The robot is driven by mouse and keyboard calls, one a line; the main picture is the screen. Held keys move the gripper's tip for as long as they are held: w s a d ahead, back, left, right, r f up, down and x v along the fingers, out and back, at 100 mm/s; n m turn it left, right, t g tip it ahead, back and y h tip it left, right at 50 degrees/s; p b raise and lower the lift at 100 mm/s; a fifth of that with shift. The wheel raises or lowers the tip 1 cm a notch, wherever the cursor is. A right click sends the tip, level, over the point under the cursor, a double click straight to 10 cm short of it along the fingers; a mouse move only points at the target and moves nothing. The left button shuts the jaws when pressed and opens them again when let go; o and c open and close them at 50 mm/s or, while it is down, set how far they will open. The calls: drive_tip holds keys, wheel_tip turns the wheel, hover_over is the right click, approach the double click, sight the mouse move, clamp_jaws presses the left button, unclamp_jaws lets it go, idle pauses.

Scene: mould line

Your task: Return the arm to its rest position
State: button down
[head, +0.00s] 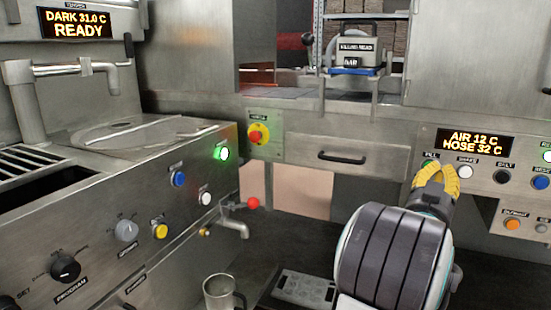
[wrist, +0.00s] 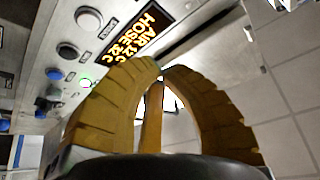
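My arm rises at the right of the head view, its dark, ribbed rounded link in front of the right-hand panel. My gripper (head: 438,168) has yellow fingers and is in front of the panel's row of buttons, just below the display (head: 475,143) reading AIR 12 C, HOSE 32 C. In the wrist view my gripper (wrist: 160,67) has its curved fingertips drawn together, with nothing seen between them. A lit green button (wrist: 85,82) is beside the left finger there. I cannot tell whether the fingers touch the panel.
A steel machine with knobs, a lit green button (head: 223,153) and a red-handled tap (head: 236,226) fills the left. A metal mug (head: 221,293) stands below the tap. A drawer (head: 338,157) and red button (head: 256,135) are on the back wall. A grey tray (head: 303,287) lies low beside my arm.

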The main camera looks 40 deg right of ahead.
drive_tip(key=w+a+r+n+t+y+p, duration=0.3)
drive_tip(key=w+a+n+y+p, duration=0.15)
drive_tip(key=w+a+p, duration=0.45)
drive_tip(key=w+a+r+n+t+y+p, duration=0.35)
drive_tip(key=w+a+y, duration=0.25)
drive_tip(key=w, duration=0.6)
drive_tip(key=w+a+r+n+y+p, duration=0.1)
drive_tip(key=a+n+y+p, duration=0.3)
drive_tip(key=a, duration=0.5)
drive_tip(key=w+a+r+n+y+p, duration=0.1)
drive_tip(key=w+a+n+y+p, duration=0.1)
drive_tip(key=a+p, duration=0.5)
drive_tip(key=s+a+r+n+g+y+p, duration=0.2)
drive_tip(key=s+a+p, duration=0.4)
drive_tip(key=a, duration=0.4)
drive_tip(key=s+a+r+n+g+y+p, duration=0.1)
drive_tip(key=s+a+n+g+y+p, duration=0.3)
drive_tip(key=s+a, duration=0.5)
drive_tip(key=shift+s+a+r+n+g+p, duration=0.35)
drive_tip(key=shift+a+n+g+p, duration=0.2)
drive_tip(key=shift+a+n+p, duration=0.5)
drive_tip(key=shift+w, duration=0.1)
